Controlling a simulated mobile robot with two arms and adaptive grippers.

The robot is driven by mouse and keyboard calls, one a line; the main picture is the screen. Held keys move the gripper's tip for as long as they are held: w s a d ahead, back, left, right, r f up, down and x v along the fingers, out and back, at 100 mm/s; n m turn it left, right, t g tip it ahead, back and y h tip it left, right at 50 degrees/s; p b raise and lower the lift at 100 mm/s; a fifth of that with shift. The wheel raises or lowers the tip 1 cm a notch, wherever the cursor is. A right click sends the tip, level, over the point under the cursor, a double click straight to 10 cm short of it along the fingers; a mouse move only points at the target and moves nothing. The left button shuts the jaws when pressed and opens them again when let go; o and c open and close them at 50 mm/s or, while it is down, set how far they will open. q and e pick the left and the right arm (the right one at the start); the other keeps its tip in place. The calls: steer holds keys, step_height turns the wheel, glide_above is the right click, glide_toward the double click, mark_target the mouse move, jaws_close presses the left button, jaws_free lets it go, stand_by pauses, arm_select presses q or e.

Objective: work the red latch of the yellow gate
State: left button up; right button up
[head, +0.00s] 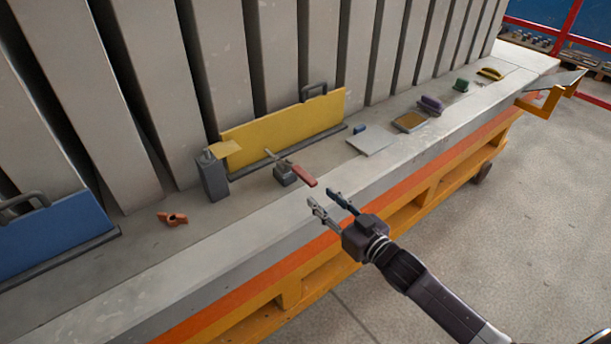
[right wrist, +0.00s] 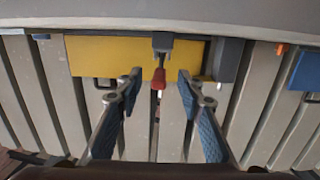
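The yellow gate (head: 285,130) stands upright against the grey ribbed panels, with a dark handle on its top edge. The red latch (head: 303,175) has a red grip on a dark metal base in front of the gate. The grip points toward the ledge's front edge. My right gripper (head: 326,201) is open and empty, just in front of the red grip and apart from it. In the right wrist view the red grip (right wrist: 158,80) shows between the open fingertips (right wrist: 159,77), beyond them, with the yellow gate (right wrist: 110,54) behind. My left gripper is not in view.
A grey post (head: 213,176) stands at the gate's left end. A blue gate (head: 50,238) and an orange-brown knob (head: 172,218) are further left. A grey plate (head: 371,140), a brown block (head: 410,122) and a purple-handled tool (head: 430,105) lie to the right.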

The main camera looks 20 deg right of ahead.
mark_target(315, 183)
steer(key=shift+w+a+r+n+t+y, duration=0.1)
steer(key=shift+w+r+t+y, duration=0.1)
steer(key=shift+r, duration=0.2)
steer(key=shift+w+d+r+n+t+y, duration=0.1)
steer(key=shift+w+r+y, duration=0.15)
steer(key=shift+r, duration=0.15)
steer(key=shift+w+a+r+n+t+y, duration=0.1)
steer(key=shift+w+r+y, duration=0.1)
steer(key=shift+r, duration=0.2)
steer(key=shift+w, duration=0.35)
steer(key=x, duration=0.6)
steer(key=shift+w+a+f+p, duration=0.1)
steer(key=shift+w+a+p, duration=0.1)
steer(key=shift+w+p, duration=0.15)
jaws_close()
